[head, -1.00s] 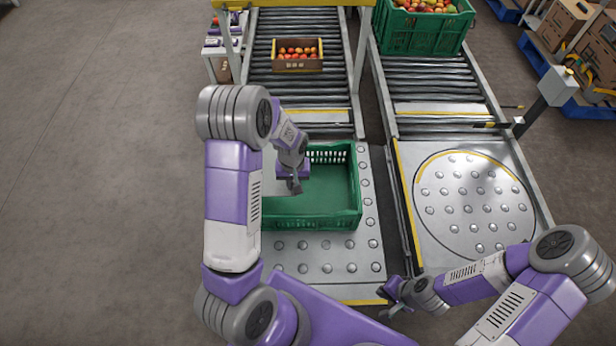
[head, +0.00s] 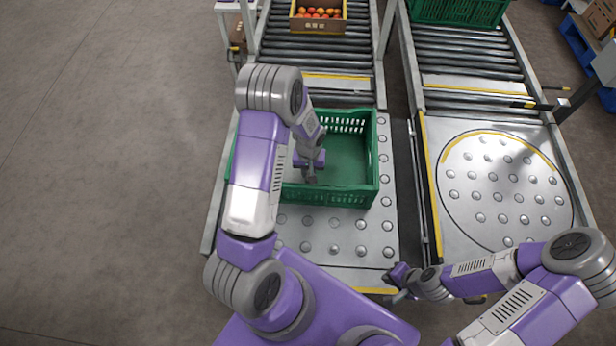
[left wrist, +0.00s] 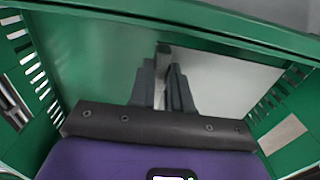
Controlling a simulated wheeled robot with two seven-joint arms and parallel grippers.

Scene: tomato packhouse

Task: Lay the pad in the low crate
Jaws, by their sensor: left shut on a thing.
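The low green crate (head: 372,160) stands on the metal ball table, its left part hidden behind my left arm. My left gripper (head: 310,178) points down inside the crate. In the left wrist view its fingers (left wrist: 164,75) are closed together on the pad (left wrist: 225,90), a pale, flat sheet between the crate's slotted walls. Whether the pad touches the crate floor is unclear. The crate's green rim (left wrist: 180,22) crosses the top of that view. My right gripper (head: 400,284) is low near the table's front edge, away from the crate; its finger gap is too small to judge.
A small crate of tomatoes (head: 318,27) sits on the roller conveyor behind. A second green crate (head: 460,12) stands on the right conveyor, before which a round ball table (head: 505,190) lies clear. Open floor (head: 110,180) is on the left.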

